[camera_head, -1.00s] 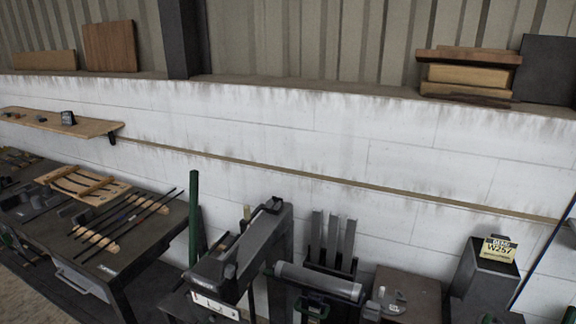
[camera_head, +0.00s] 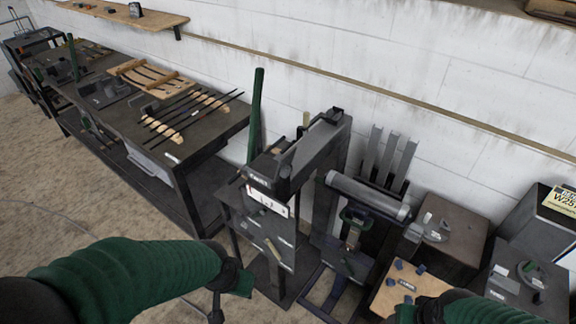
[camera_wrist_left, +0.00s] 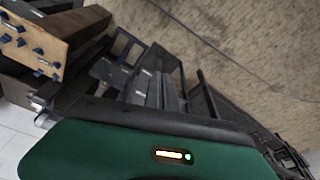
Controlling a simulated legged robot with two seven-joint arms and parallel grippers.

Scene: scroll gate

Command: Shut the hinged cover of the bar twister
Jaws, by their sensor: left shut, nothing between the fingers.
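The machine that looks like the bar twister (camera_head: 268,200) stands at the centre of the head view, dark grey with a white label on its front. A long dark grey piece (camera_head: 322,145), perhaps its hinged cover, slopes up and back to the right. I cannot tell the hinge or how far the cover stands open. My left gripper (camera_head: 222,294) is shut and empty at the bottom centre-left, apart from the machine and nearer to me. My right gripper (camera_head: 430,309) is at the lower edge, partly cut off; its fingers are unclear.
A dark workbench (camera_head: 190,130) with rods stands at the left. A green post (camera_head: 256,115) rises behind the machine. A grey roller (camera_head: 368,195) is to its right. A wooden board (camera_head: 408,288) with blue pieces lies near my right arm. The sandy floor (camera_head: 110,205) is mostly clear.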

